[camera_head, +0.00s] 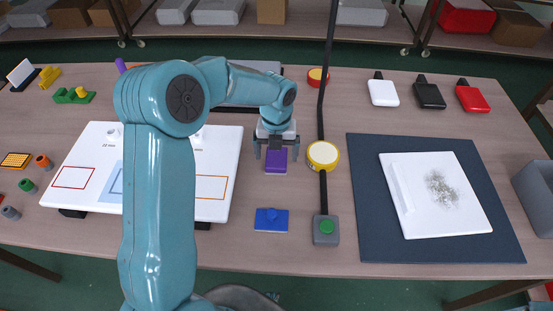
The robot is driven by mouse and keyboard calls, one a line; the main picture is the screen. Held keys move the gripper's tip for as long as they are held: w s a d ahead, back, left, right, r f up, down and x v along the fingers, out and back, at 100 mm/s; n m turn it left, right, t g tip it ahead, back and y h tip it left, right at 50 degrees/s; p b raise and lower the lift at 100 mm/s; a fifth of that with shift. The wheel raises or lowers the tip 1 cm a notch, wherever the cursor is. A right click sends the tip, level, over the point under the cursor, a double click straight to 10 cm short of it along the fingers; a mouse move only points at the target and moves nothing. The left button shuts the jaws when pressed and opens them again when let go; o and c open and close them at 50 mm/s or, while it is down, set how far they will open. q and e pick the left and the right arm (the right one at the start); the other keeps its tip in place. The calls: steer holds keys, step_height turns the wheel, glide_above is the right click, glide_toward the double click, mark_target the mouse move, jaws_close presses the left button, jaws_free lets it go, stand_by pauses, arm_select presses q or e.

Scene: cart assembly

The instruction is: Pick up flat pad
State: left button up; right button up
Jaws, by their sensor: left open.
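A purple flat pad (276,165) lies on the table just right of the white board. My left gripper (276,148) is above it, pointing down, with its fingers apart on either side of the pad's far part. The gripper hides the pad's far end. I cannot tell whether the fingers touch the pad. The left gripper is open. My right gripper is not in view.
The white board with outlined boxes (222,160) is left. A dark mat (368,215) bears a white tray (445,215).

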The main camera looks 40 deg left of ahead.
mark_target(277, 157)
arm_select(q)
step_height(277, 157, down, 2)
steer(key=shift+f, duration=0.15)
steer(key=shift+c, duration=0.3)
steer(key=c, duration=1)
steer(key=shift+r, duration=0.2)
step_height(277, 157, up, 20)
steer(key=shift+f+p, duration=0.1)
steer(key=shift+p, duration=0.65)
